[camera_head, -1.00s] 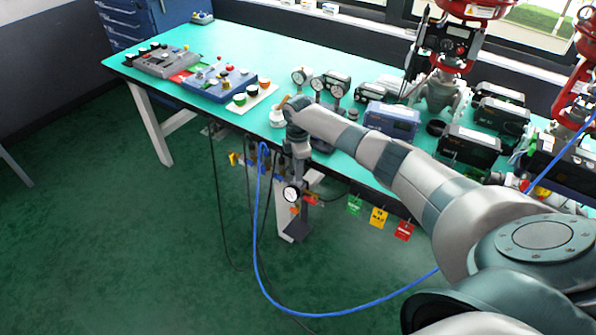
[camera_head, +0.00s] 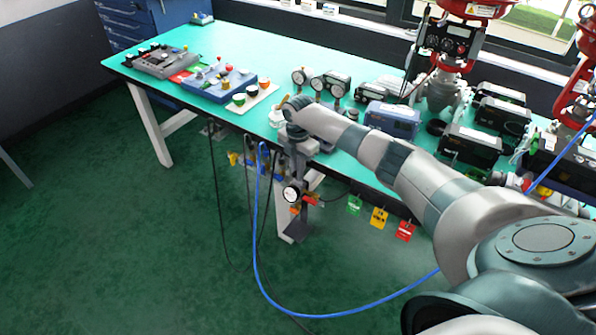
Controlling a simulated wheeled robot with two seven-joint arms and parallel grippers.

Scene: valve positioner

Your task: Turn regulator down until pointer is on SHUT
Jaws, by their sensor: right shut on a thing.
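My right arm comes in from the right and bends down at the table's front edge. My right gripper (camera_head: 298,172) points down there, shut on the regulator, whose body (camera_head: 308,198) is just below the edge. The fingers and the knob are small and partly hidden, so the exact grip is hard to see. A round white gauge (camera_head: 291,194) with a dark rim faces me on the regulator's left side. Its pointer is too small to read, and I cannot make out a SHUT mark. My left gripper is not in view.
A blue hose (camera_head: 256,240) and dark cables hang from the table front to the floor. Green (camera_head: 354,205), yellow (camera_head: 379,217) and red (camera_head: 404,231) tags hang right of the regulator. Gauges, control boxes and valves stand on the green tabletop (camera_head: 240,55).

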